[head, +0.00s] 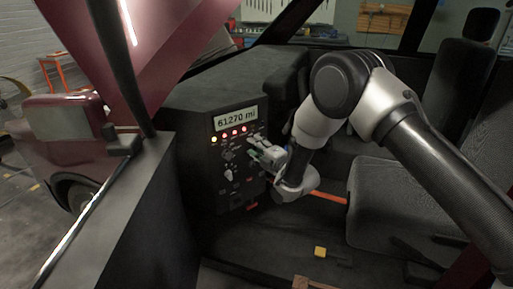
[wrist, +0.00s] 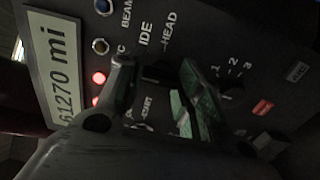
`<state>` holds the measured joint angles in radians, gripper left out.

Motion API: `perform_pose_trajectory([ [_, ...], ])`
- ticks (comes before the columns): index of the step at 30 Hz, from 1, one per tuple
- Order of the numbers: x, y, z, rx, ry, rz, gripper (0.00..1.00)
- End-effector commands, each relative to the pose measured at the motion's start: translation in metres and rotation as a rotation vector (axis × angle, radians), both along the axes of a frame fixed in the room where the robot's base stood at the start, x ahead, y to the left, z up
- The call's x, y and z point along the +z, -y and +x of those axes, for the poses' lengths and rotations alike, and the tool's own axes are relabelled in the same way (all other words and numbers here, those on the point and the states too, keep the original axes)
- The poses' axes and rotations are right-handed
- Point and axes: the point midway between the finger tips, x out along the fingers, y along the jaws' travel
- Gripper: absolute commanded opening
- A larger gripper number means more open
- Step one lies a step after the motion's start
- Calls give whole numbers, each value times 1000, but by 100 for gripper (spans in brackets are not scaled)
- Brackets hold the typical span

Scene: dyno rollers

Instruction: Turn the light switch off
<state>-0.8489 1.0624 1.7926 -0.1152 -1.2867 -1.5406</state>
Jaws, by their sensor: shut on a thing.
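The dark dashboard panel (head: 200,183) carries the controls, and my gripper (head: 254,150) is at its upper right part, below the mileage display. In the wrist view, my gripper (wrist: 158,88) has its two fingers on either side of a small dark knob, the light switch (wrist: 156,72), beside the labels "SIDE" and "HEAD". The fingers are closed on it. Most of the knob is hidden by the fingers, so its exact setting cannot be told. In the head view my gripper covers the switch.
The display (head: 236,118) reads 61270 mi, with a row of lit yellow and red lamps (head: 235,132) beneath. Another knob (wrist: 231,84), marked 1, 2, 3, sits close beside the fingers. A seat (head: 385,195) is at the right; a yellow block (head: 320,252) lies on the floor.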

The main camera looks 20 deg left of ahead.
Motion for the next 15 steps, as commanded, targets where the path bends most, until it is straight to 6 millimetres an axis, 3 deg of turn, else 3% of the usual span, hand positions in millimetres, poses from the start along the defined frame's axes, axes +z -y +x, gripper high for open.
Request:
perform_pose_trajectory([
  [14,-2,0,-1,2,10,-10,12],
  [15,-2,0,-1,2,10,-10,41],
])
